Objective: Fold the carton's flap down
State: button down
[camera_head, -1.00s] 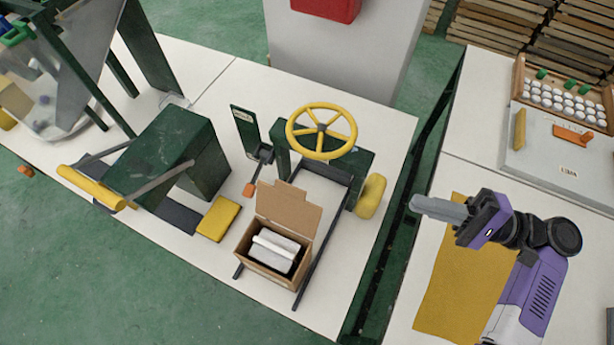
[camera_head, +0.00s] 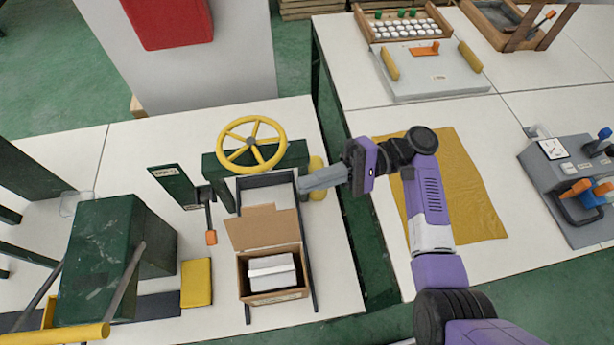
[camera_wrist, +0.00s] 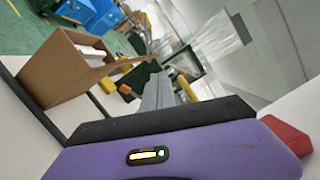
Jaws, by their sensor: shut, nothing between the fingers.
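The open brown carton (camera_head: 243,283) stands on the left table between two dark rails, with white packs (camera_head: 272,271) inside. Its flap (camera_head: 263,228) stands up from the far edge, leaning back. My gripper (camera_head: 303,184) is shut and empty, pointing left, to the right of and beyond the flap, close to the dark frame and not touching the carton. In the wrist view the carton (camera_wrist: 68,72) is at the upper left with the white packs (camera_wrist: 92,54) showing in it. The gripper's fingers (camera_wrist: 158,92) point away in the middle.
A yellow handwheel (camera_head: 252,141) on a green press stands behind the carton. A green plate on a post (camera_head: 173,186) with an orange-tipped lever is to the left, with a yellow block (camera_head: 196,283). A yellow roller (camera_head: 317,178) is near my gripper. A gap separates the tables.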

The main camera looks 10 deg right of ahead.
aim_at(263, 227)
jog(key=p+x, duration=0.2)
jog(key=x, duration=0.6)
jog(key=shift+a+p, duration=0.2)
jog(key=shift+p, duration=0.1)
jog(key=shift+s, duration=0.1)
